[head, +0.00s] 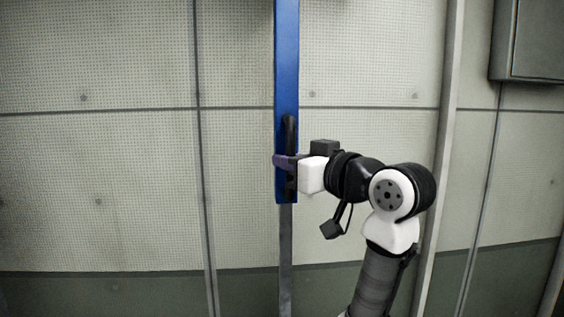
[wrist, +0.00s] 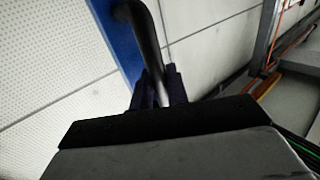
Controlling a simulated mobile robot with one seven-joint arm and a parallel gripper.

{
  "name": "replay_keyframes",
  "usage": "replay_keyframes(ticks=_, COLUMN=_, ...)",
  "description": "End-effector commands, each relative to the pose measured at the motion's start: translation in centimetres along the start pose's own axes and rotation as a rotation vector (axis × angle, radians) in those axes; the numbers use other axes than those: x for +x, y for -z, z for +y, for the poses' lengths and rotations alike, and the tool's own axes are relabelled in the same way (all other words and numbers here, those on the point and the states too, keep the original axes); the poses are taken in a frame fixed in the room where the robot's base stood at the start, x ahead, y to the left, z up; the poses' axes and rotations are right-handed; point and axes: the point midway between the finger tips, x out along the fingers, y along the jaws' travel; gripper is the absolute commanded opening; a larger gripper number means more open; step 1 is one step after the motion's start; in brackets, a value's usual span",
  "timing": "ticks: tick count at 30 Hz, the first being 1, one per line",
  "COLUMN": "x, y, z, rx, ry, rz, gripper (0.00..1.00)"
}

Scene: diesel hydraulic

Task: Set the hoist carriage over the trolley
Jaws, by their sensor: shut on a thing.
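A blue vertical bar (head: 286,60) hangs down in the middle of the head view, with a black upright handle (head: 291,132) on its lower part. It may be part of the hoist carriage; I cannot tell. My gripper (head: 286,161) is at the handle, its purple-grey fingers shut around it. In the wrist view the black handle (wrist: 148,36) runs down between my two dark fingers (wrist: 158,88), with the blue bar (wrist: 117,42) behind it. No trolley can be made out in either view.
A pale perforated wall (head: 110,180) with a dark green lower band stands behind. A grey post (head: 442,150) rises right of my arm, and a grey cabinet (head: 530,40) is at upper right. Orange and green lines show at the right of the wrist view.

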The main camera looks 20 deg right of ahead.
Motion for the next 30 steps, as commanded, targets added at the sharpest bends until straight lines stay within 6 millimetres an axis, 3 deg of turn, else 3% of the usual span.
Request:
replay_keyframes(ticks=18, x=-0.32, y=0.14, z=0.47, rx=-0.001, ry=-0.001, rz=0.003, gripper=0.00)
replay_keyframes(ticks=19, x=-0.32, y=0.14, z=0.47, rx=-0.001, ry=-0.001, rz=0.003, gripper=0.19)
replay_keyframes(ticks=23, x=-0.30, y=0.11, z=0.44, rx=-0.001, ry=0.000, rz=0.002, gripper=0.35)
replay_keyframes(ticks=30, x=-0.28, y=0.04, z=0.40, rx=-0.001, ry=0.002, rz=0.001, gripper=0.35)
